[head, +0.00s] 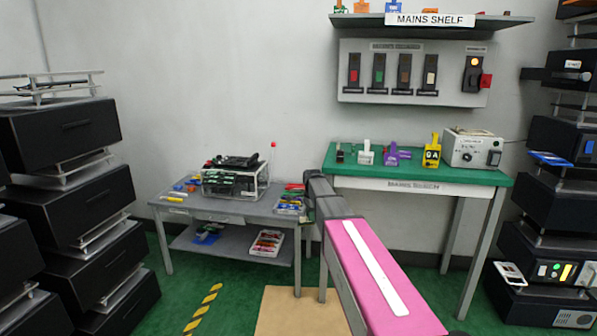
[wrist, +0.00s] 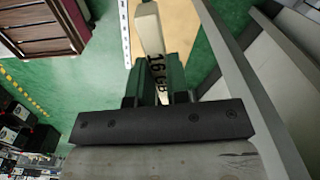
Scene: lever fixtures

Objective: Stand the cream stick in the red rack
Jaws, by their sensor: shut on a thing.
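A cream stick (wrist: 149,30) stands out from between the fingers of my gripper (wrist: 156,72) in the wrist view. Dark "16 GB" lettering shows on its near part. My gripper is shut on it, and its far end reaches the top edge of the view. In the head view my gripper is mostly hidden by my own arm, near the right end of the low grey table, and the stick cannot be made out there. I cannot clearly pick out the red rack; small red items (head: 293,187) show at the grey table's right end.
A taller green-topped table (head: 400,176) stands to the right. Black drawer stacks (head: 70,168) flank the left side. Green floor is open between.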

